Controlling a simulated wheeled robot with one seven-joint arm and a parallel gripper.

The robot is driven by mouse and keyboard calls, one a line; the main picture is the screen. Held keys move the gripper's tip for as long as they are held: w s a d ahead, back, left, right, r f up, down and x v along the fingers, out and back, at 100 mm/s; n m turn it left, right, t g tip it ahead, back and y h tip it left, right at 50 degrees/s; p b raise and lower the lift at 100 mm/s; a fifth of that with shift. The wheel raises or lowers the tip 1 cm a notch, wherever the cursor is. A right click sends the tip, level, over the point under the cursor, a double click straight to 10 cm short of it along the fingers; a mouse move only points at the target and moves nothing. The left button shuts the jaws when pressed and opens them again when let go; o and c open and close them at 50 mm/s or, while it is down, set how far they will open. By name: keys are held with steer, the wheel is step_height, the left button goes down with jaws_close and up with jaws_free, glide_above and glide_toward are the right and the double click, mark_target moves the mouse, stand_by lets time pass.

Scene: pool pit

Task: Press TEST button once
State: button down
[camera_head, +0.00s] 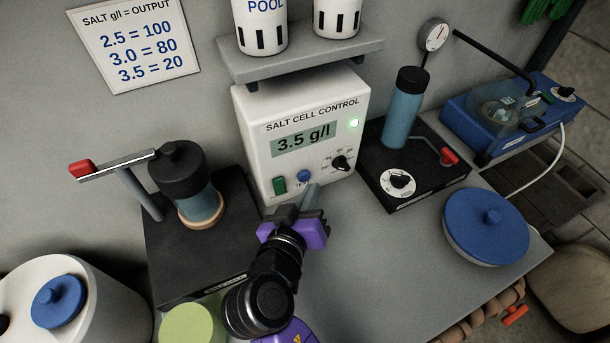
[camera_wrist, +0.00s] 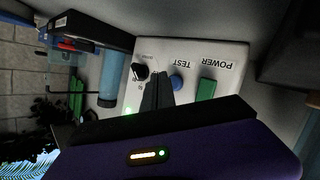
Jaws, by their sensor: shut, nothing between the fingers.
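The white salt cell control box (camera_head: 265,105) stands on the bench, its display (camera_head: 303,139) reading 3.5 g/l and a green light (camera_head: 354,123) lit. The blue TEST button (camera_head: 303,176) is low on its front, between the green POWER switch (camera_head: 279,185) and a black knob (camera_head: 340,163). My gripper (camera_head: 311,194) is shut and empty, its fingertips just in front of the panel by the button. In the wrist view, the fingers (camera_wrist: 157,85) point at the panel beside the TEST button (camera_wrist: 177,82), on the knob side. I cannot tell whether they touch anything.
A pump with a red-ended lever (camera_head: 120,168) stands left of the box. A blue cylinder unit (camera_head: 403,110) with a dial stands to the right. A round blue lid (camera_head: 486,225) lies on the bench at right. A shelf (camera_head: 300,62) with white tubs overhangs the box.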

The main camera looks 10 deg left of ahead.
steer(key=shift+s+d+p, duration=0.25)
steer(key=shift+s+d, duration=0.45)
steer(key=shift+s, duration=0.35)
steer(key=shift+s+d+p, duration=0.2)
steer(key=shift+s+d, duration=0.5)
steer(key=shift+s, duration=0.3)
